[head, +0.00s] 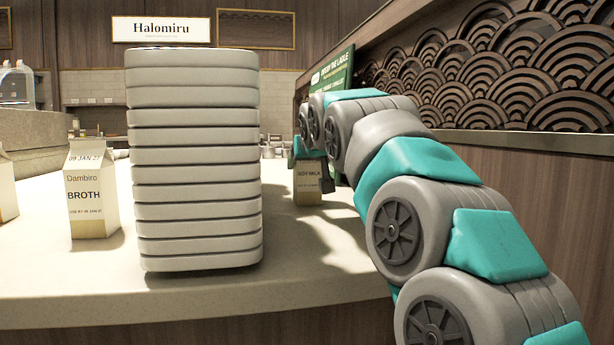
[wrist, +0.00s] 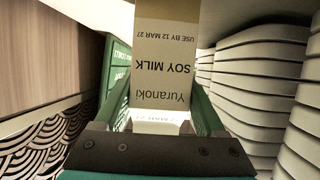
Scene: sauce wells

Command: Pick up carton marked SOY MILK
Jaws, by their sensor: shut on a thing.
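The carton marked SOY MILK (head: 308,184) is cream and tan and upright at the far right of the counter, partly hidden by my arm in the head view. In the wrist view the carton (wrist: 166,62) appears upside down, with "Yuranoki", "SOY MILK" and "USE BY 12 MAR 27" on its face. My gripper (wrist: 162,112) is shut on it, with one green finger at each side. In the head view my gripper (head: 310,152) is at the carton's upper part. I cannot tell whether the carton's base touches the counter.
A tall stack of pale trays (head: 193,165) stands left of the soy milk carton, and its edges (wrist: 255,85) are close in the wrist view. A BROTH carton (head: 91,195) stands further left on the counter (head: 60,275). A green sign (head: 333,72) and patterned wall panel (head: 500,65) are at right.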

